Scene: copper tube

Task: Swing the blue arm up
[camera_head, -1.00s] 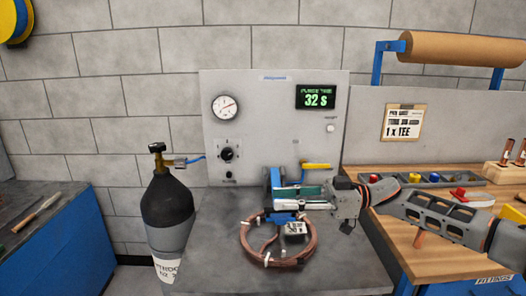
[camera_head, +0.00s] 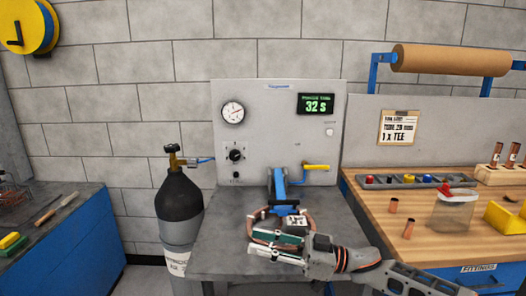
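The blue arm (camera_head: 279,184) hangs from the front of the grey machine panel, angled down, with a dark pad at its lower end. A coil of copper tube (camera_head: 311,229) with white ties and a label lies on the grey table below it. My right gripper (camera_head: 252,242) is in front of the arm and lower, over the near side of the coil, which it partly hides. Its two fingers point left and look apart, with no blue arm between them. My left gripper is out of view.
A yellow-handled valve (camera_head: 317,167) sticks out right of the blue arm. The panel (camera_head: 265,110) has a gauge and a display reading 32 s. A dark gas cylinder (camera_head: 178,205) stands left. A wooden bench (camera_head: 385,220) with fittings is at right.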

